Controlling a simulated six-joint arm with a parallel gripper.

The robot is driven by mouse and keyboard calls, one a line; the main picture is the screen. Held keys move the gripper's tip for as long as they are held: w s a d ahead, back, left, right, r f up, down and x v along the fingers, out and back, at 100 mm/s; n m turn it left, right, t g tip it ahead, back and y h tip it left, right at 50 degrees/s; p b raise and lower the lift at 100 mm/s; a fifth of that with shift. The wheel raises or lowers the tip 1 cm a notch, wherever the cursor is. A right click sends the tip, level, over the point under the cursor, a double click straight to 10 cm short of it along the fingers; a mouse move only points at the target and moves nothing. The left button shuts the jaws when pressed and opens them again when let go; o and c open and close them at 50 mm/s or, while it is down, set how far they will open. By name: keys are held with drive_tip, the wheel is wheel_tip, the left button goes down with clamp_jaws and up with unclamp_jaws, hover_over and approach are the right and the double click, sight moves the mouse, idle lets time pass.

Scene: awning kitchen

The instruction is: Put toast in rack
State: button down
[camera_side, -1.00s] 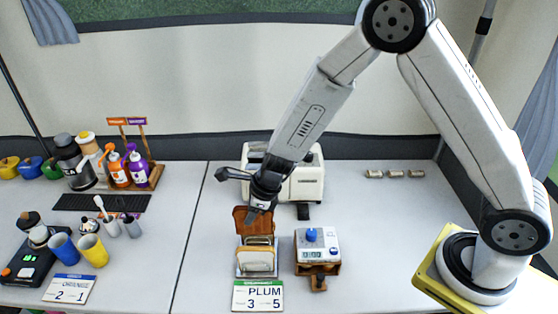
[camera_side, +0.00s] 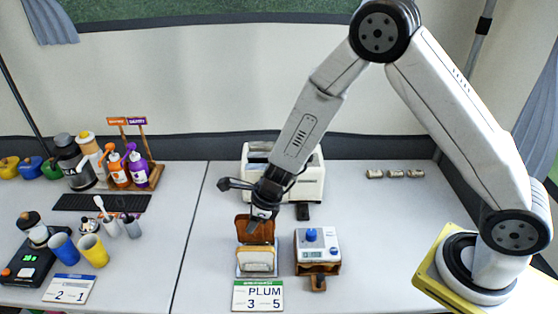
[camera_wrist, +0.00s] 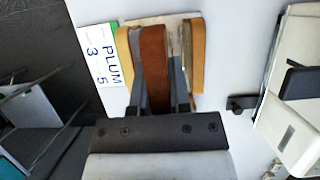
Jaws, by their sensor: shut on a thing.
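My gripper (camera_side: 262,216) is shut on a dark brown slice of toast (camera_side: 256,230), which hangs upright just behind and above the toast rack (camera_side: 241,271). In the wrist view the brown toast (camera_wrist: 154,65) is between the fingers of my gripper (camera_wrist: 158,100). Lighter toast (camera_side: 256,259) stands in the rack. In the wrist view a light slice (camera_wrist: 125,55) is left of the held toast and another light slice (camera_wrist: 197,60) is to its right. The rack's slots are mostly hidden, so I cannot tell whether the held toast's lower edge is inside one.
A white toaster (camera_side: 304,182) stands behind the rack. A small device with a blue knob (camera_side: 318,243) is close on the right, and a PLUM 3 5 card (camera_side: 258,296) lies in front. Cups and bottles are at the left.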

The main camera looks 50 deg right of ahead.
sight(252, 240)
drive_tip(key=shift+f, duration=3.3)
drive_tip(key=shift+c, duration=1.2)
unclamp_jaws()
drive_tip(key=shift+r, duration=0.1)
drive_tip(key=shift+r, duration=3.35)
drive_tip(key=shift+r, duration=0.1)
